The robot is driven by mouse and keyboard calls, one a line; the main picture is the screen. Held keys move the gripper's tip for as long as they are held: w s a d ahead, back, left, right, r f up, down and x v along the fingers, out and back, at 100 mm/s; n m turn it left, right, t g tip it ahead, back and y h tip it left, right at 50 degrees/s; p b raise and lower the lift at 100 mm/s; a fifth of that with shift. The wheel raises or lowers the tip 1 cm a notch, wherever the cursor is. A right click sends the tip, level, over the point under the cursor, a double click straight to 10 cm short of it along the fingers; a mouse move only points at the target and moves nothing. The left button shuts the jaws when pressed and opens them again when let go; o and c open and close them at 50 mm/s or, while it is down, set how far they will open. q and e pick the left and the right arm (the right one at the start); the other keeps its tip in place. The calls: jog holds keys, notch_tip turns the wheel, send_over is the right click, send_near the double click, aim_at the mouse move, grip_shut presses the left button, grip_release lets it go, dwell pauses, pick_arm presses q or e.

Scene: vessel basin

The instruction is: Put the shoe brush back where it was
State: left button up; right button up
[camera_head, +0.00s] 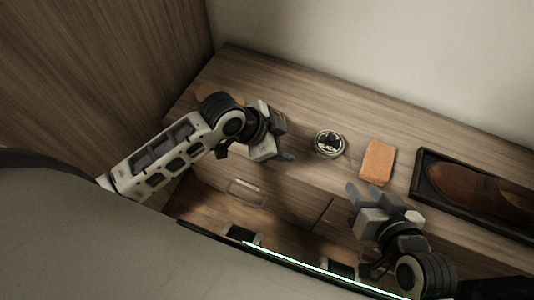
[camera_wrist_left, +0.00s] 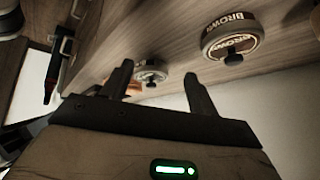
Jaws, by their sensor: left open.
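I cannot clearly pick out the shoe brush. A brown shape (camera_head: 204,97) shows partly behind my left arm in the head view, too covered to name. An orange-brown block (camera_head: 377,161) lies flat on the wooden cabinet top, with no bristles visible. My left gripper (camera_head: 258,154) is open, with nothing seen between its fingers, near the cabinet's front edge. In the left wrist view its fingers (camera_wrist_left: 158,82) are spread, with a brown thing (camera_wrist_left: 133,89) partly hidden behind one finger. My right gripper (camera_head: 366,190) looks open and empty, in front of the block.
A round tin (camera_head: 328,143) stands between the left gripper and the block. The left wrist view shows a large tin (camera_wrist_left: 232,40) marked BROWN and a smaller tin (camera_wrist_left: 151,73). A dark tray (camera_head: 425,178) with brown shoes is at right. The cabinet top's back strip is clear.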

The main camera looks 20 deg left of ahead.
pick_arm(q)
jog(key=s+r+n+t, duration=0.2)
jog(key=s+n+t, duration=0.2)
jog(key=s+n, duration=0.3)
jog(key=shift+s+a+r+n+t, duration=0.15)
jog(key=shift+a+r+n+t, duration=0.2)
jog(key=shift+n, duration=0.95)
jog(key=shift+d, duration=0.15)
